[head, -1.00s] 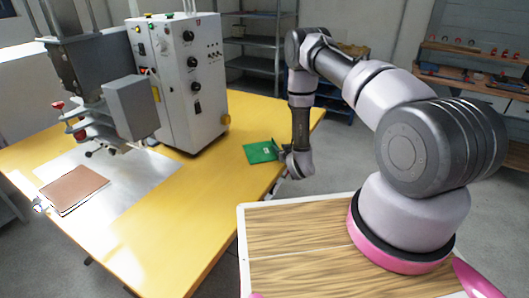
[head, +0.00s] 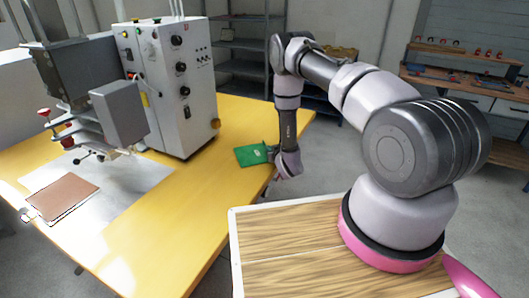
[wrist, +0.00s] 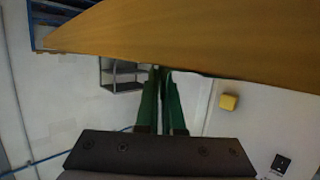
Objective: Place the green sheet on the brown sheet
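The green sheet (head: 249,156) is at the right edge of the yellow table in the head view. The brown sheet (head: 63,196) lies flat on the metal plate at the front left of the table. My gripper (head: 273,156) is at the right side of the green sheet, far from the brown sheet. Its fingertips show small and partly hidden by the wrist. In the wrist view, two long green strips stand close together at my gripper (wrist: 161,72), with a narrow gap between them. I cannot tell whether the green sheet is held.
The white welding machine (head: 172,88) stands at the back of the yellow table (head: 185,210). Its head (head: 120,110) overhangs the metal plate (head: 105,215) behind the brown sheet. The table between the green sheet and the plate is clear. A shelf rack (head: 240,60) stands behind.

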